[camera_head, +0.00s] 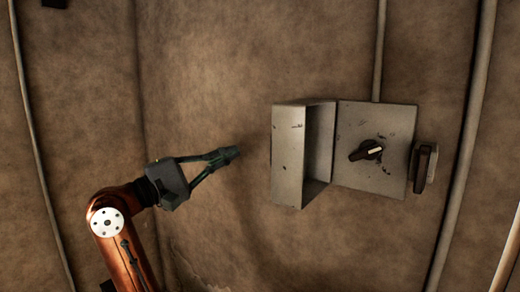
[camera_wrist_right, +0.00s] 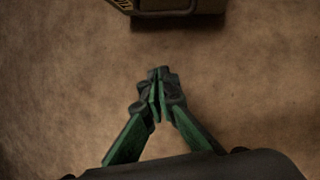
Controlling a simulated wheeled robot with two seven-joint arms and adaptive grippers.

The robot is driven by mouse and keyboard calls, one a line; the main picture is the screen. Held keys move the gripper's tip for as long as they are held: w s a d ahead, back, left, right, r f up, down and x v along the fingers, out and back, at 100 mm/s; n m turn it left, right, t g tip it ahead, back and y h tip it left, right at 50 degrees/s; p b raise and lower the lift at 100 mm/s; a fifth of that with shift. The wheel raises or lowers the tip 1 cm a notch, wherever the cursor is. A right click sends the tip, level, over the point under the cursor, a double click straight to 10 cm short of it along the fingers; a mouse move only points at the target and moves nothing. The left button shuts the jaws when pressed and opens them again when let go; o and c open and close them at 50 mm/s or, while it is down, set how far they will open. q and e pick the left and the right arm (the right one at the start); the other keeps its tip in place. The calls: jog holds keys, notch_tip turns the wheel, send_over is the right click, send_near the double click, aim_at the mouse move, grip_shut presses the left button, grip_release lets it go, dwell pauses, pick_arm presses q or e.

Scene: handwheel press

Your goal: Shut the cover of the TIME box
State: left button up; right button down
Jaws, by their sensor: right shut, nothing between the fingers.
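The grey metal box (camera_head: 378,125) is on the brown wall, right of centre in the head view. Its face carries a dark rotary knob with a pale pointer (camera_head: 368,150). Its cover (camera_head: 289,155) stands open at the box's left side, swung out from the wall. No TIME lettering is readable. My right gripper (camera_head: 230,153) is left of the cover, apart from it in the picture, with its fingers shut and empty. The right wrist view shows the closed fingertips (camera_wrist_right: 160,88) over bare wall. My left gripper is not in view.
A dark switch handle (camera_head: 424,168) is on the box's right side. A conduit (camera_head: 380,50) runs up from the box, and a thicker pipe (camera_head: 463,150) is farther right. A dark-edged object (camera_wrist_right: 165,7) is cut off at the wrist view's top. Wall left of the cover is clear.

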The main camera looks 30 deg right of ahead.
jog(key=s+a+r+m+t+y, duration=0.1)
jog(key=s+a+r+t+y, duration=0.1)
jog(key=s+a+y, duration=0.1)
jog(key=s+d+p, duration=0.2)
jog(key=d+p, duration=0.1)
jog(key=d, duration=0.5)
jog(key=shift+d+f+m, duration=0.3)
jog(key=shift+d, duration=0.1)
